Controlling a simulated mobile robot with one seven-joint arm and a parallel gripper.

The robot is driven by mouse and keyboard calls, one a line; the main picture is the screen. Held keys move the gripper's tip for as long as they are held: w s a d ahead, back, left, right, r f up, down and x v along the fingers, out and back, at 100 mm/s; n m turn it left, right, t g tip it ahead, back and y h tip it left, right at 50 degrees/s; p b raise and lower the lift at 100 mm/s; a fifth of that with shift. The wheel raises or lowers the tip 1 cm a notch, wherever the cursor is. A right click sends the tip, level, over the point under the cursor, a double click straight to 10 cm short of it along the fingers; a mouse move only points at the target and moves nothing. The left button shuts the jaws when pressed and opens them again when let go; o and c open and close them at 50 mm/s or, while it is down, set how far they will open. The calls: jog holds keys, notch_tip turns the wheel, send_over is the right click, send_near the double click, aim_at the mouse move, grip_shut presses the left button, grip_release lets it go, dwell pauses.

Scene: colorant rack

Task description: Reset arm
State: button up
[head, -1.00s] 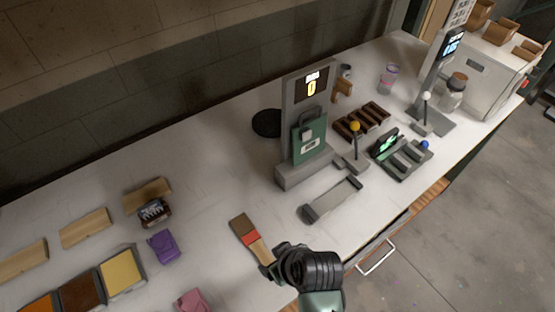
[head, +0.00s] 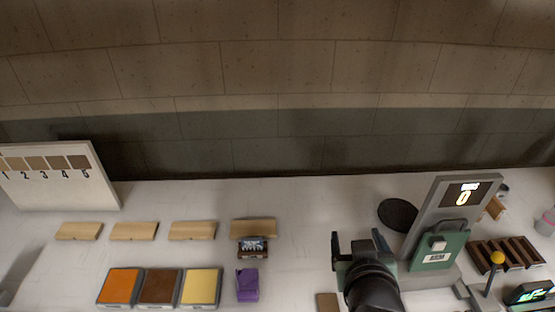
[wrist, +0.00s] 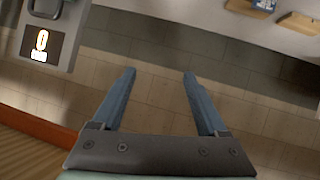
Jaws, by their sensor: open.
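My gripper (head: 364,243) is raised over the bench, left of the grey display stand, with its two fingers pointing up and toward the wall. In the wrist view my gripper (wrist: 158,75) has its fingers spread wide with nothing between them. The grey display stand (head: 423,215) shows a yellow 0 and carries a green clipboard-like panel (head: 438,249). The stand also shows upside down at the upper left of the wrist view (wrist: 62,10). The lower arm is cut off by the bottom edge of the head view.
Orange (head: 119,285), brown (head: 159,286) and yellow (head: 201,286) trays sit at the left front. Several wooden blocks (head: 134,231) lie behind them. A purple object (head: 247,284) and a black disc (head: 397,214) are nearby. A numbered board (head: 60,178) leans at far left. White bench shows between.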

jog(key=w+a+r+t+b, duration=0.1)
jog(key=a+r+t, duration=0.3)
jog(key=r, duration=0.9)
jog(key=a+r+t+b, duration=0.2)
jog(key=a+r+t, duration=0.25)
jog(key=r, duration=0.75)
jog(key=s+a+r+t+y, duration=0.1)
jog(key=s+a+r+t, duration=0.2)
jog(key=s+r, duration=0.2)
jog(key=s+a+r+t+y+b, duration=0.1)
jog(key=s+a+r+t, duration=0.1)
jog(key=s+r, duration=0.4)
notch_tip(320, 180, up, 5)
jog(key=shift+a+r+t, duration=0.1)
jog(key=shift+a+t, duration=0.3)
jog(key=shift+t, duration=0.45)
jog(key=shift+c, duration=0.3)
